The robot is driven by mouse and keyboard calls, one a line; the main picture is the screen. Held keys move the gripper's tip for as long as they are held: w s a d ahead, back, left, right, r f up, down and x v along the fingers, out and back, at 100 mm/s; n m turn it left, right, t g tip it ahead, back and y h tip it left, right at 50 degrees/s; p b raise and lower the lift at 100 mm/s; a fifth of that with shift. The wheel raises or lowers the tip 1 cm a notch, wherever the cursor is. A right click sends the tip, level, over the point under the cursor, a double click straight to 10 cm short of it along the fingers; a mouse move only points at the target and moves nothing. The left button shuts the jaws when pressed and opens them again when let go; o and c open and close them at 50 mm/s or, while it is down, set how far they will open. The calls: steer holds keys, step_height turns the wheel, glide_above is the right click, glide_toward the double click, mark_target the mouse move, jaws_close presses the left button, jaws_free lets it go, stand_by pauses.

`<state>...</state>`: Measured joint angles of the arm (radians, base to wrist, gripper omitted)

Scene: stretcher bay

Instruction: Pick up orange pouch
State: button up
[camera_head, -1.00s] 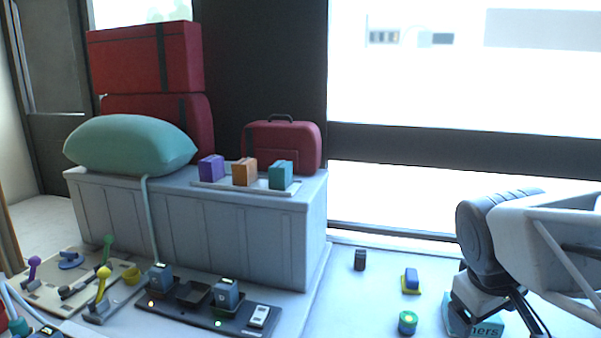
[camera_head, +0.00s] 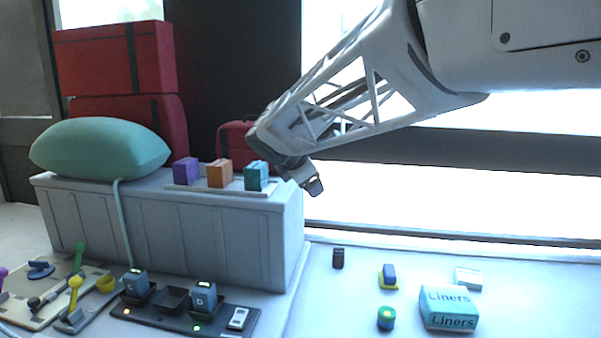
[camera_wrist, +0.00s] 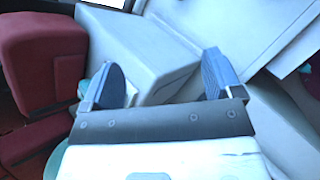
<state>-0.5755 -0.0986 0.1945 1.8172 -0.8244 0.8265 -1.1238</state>
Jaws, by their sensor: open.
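The orange pouch (camera_head: 220,174) stands on a pale tray (camera_head: 262,193) on top of the grey cabinet. A purple pouch (camera_head: 186,172) is on its left and a teal pouch (camera_head: 256,176) on its right. My gripper (camera_head: 315,186) is in the air to the right of the teal pouch, apart from the orange one. In the wrist view my gripper (camera_wrist: 163,78) shows two blue fingers spread wide with nothing between them. I cannot make out the orange pouch in the wrist view.
A red bag (camera_head: 231,136) stands behind the pouches, partly hidden by my arm. A green pillow (camera_head: 98,147) and stacked red cases (camera_head: 115,58) are at left. A Liners box (camera_head: 448,307) and small items lie at lower right. A black charging strip (camera_head: 170,316) lies in front.

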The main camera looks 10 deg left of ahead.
steer(key=w+a+n, duration=0.1)
steer(key=a+n, duration=0.1)
steer(key=a, duration=0.3)
steer(key=w+a+n+t, duration=0.1)
steer(key=a+n, duration=0.1)
steer(key=a, duration=0.4)
steer(key=w+a+r+n+t+y, duration=0.1)
steer(key=w+a+n, duration=0.1)
steer(key=a, duration=0.3)
steer(key=shift+a+n, duration=0.2)
steer(key=shift+n, duration=0.1)
steer(key=n+t+y, duration=0.1)
steer(key=n+y, duration=0.1)
steer(key=n, duration=0.3)
glide_toward(218, 163)
step_height(218, 163, down, 2)
steer(key=w, duration=0.2)
steer(key=shift+a, duration=0.3)
steer(key=shift+x, duration=1.35)
steer(key=shift+w+d, duration=0.1)
steer(key=shift+d+r+x, duration=0.1)
steer(key=shift+x, duration=1.15)
steer(key=shift+d+r+x, duration=0.1)
steer(key=shift+r+x, duration=0.05)
steer(key=shift+x, duration=1.1)
steer(key=shift+w, duration=0.15)
